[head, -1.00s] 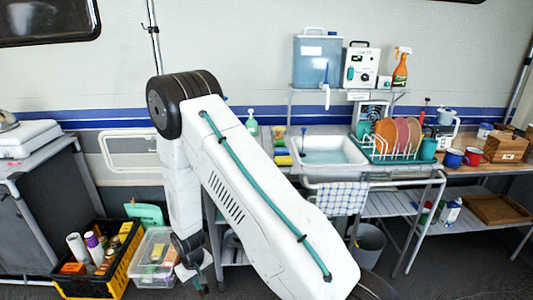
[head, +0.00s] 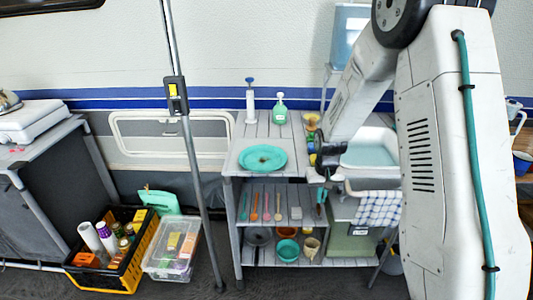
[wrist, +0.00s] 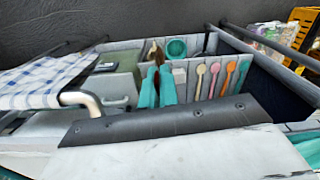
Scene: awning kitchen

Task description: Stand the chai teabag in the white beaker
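I cannot make out the chai teabag in either view. No white beaker can be told for sure; a small pale block-like item (head: 296,213) sits on the upper shelf of the grey cart. My gripper's two teal fingers (wrist: 157,88) show close together in the wrist view, above the cart's shelves. In the head view my gripper (head: 321,203) hangs at the cart's right side, in front of the shelves.
The grey cart has a teal plate (head: 262,158) on top and several coloured spoons (head: 266,206) on its shelf. Bowls stand below. A checked towel (head: 378,208) hangs at the sink (head: 370,150). A pole (head: 190,150), a black-yellow crate (head: 130,270) and a clear bin (head: 172,250) stand left.

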